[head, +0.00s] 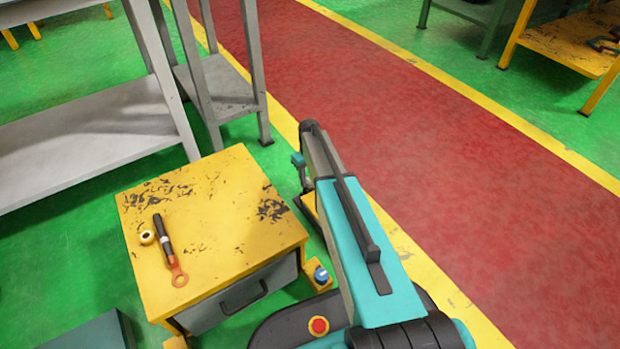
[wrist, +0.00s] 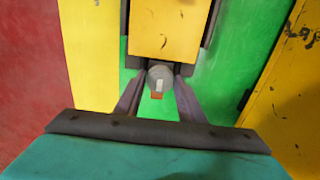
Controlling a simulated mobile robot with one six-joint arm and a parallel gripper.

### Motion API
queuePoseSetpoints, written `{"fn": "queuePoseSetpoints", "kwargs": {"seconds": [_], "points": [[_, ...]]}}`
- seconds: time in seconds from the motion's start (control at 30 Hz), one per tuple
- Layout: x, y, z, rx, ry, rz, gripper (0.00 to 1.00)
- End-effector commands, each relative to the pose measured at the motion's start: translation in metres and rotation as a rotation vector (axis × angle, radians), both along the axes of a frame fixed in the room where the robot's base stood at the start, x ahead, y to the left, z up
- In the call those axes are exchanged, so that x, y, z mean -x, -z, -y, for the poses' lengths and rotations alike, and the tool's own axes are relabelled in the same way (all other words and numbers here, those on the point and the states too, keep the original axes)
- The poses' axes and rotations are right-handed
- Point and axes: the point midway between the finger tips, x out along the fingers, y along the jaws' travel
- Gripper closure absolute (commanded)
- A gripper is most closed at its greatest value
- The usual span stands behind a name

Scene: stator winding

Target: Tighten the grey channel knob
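The grey channel knob (wrist: 160,77) is round, with a white mark and an orange-red patch below it. It stands at the near end of a yellow bracket (wrist: 162,28) in the wrist view. My gripper (wrist: 161,82) has one finger on each side of the knob, and I see no gap between fingertips and knob. In the head view my arm hides the grey knob and the fingers. A blue knob (head: 321,275) sits on a small yellow plate beside the yellow cabinet.
The worn yellow cabinet (head: 225,215) carries an orange-ended tool (head: 166,248) and a small cream ring (head: 147,237). A grey shelf frame (head: 95,125) stands behind it. The red walkway (head: 420,130) to the right is clear.

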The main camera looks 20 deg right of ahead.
Motion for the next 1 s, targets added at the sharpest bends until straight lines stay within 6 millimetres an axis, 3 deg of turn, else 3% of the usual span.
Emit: {"fn": "queuePoseSetpoints", "kwargs": {"seconds": [0.03,0.13,0.57,1.0], "points": [[0.0001,-0.0001,0.0002,0.000,0.000,0.000,0.73],[0.0001,-0.0001,0.0002,0.000,0.000,0.000,0.88],[0.0000,-0.0026,0.0021,0.001,0.043,0.000,0.89],[0.0001,-0.0052,0.0023,0.001,0.251,-0.001,0.89]]}}
